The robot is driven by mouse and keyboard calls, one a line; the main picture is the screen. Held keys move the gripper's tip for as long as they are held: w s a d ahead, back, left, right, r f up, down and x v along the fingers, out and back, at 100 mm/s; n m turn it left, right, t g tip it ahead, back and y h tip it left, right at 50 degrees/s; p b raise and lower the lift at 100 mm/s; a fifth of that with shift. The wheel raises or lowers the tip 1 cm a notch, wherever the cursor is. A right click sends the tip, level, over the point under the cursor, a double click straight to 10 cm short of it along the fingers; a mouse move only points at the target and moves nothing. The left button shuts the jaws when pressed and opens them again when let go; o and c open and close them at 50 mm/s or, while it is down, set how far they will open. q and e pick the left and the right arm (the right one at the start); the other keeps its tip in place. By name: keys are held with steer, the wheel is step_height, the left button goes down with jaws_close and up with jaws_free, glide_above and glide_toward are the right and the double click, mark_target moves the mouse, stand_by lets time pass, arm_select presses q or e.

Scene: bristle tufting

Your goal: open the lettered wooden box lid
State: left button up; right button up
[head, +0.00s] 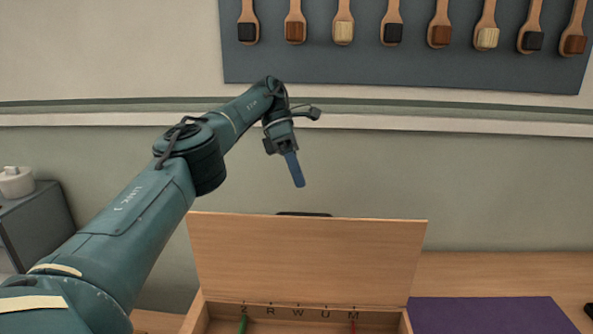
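The lettered wooden box (194,319) is at the bottom centre, cut off by the lower edge of the view. Its lid (305,255) stands raised at the back, so the box is open. Dark letters, reading about Z, R, W, U, M, run along the inside at the back. My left gripper (295,170) hangs above the lid's top edge, apart from it. Its blue fingers overlap into one narrow shape, so I cannot tell whether they are open or shut. My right gripper is not in view.
A green item (243,325) and a thin red item (353,326) show inside the box. A purple mat (490,316) lies on the wooden table (510,272) to the right. A grey board (300,67) with several brushes hangs on the wall. A grey cabinet (35,230) stands left.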

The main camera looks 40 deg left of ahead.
arm_select(q)
steer(key=shift+r, duration=0.4)
steer(key=shift+a, duration=0.1)
stand_by(0.4)
